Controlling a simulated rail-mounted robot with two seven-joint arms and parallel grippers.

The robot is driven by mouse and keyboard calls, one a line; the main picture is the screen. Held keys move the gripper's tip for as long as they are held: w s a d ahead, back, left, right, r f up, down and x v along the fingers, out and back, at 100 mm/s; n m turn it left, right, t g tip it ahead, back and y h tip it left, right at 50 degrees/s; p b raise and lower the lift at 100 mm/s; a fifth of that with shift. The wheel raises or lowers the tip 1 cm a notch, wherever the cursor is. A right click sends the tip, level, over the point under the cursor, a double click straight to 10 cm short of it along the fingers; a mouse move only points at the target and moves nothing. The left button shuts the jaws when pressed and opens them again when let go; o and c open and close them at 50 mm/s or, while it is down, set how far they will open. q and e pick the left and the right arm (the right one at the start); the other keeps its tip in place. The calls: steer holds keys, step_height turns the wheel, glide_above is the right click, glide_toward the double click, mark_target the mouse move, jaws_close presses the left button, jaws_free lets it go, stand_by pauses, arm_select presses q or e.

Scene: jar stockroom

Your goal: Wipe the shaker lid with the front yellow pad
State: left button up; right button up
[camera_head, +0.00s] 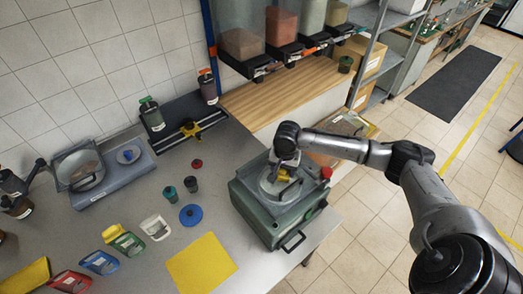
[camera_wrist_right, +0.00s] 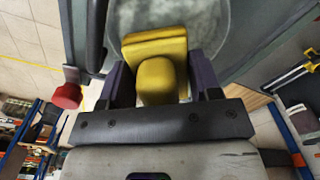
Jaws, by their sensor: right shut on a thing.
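The green shaker (camera_head: 262,213) stands at the right end of the grey counter. Its round, pale, cloudy lid (camera_head: 268,188) is on top and also shows behind the pad in the right wrist view (camera_wrist_right: 215,22). My right gripper (camera_head: 285,172) is over the lid, shut on a yellow pad (camera_wrist_right: 154,50) by its raised grip. The pad's flat part overlaps the lid; whether it touches is hard to tell. In the head view the pad is mostly hidden by my wrist. My left gripper is not in view.
A red knob (camera_head: 326,172) sits at the shaker's right corner. A yellow mat (camera_head: 201,264), a blue disc (camera_head: 193,215) and several coloured scoops (camera_head: 124,240) lie to the left. A scale (camera_head: 110,172) is behind them. A wooden shelf (camera_head: 283,92) with dispensers is at the back.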

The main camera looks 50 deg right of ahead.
steer(key=shift+r, duration=1.55)
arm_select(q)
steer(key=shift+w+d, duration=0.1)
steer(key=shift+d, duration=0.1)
arm_select(e)
steer(key=shift+r, duration=1.25)
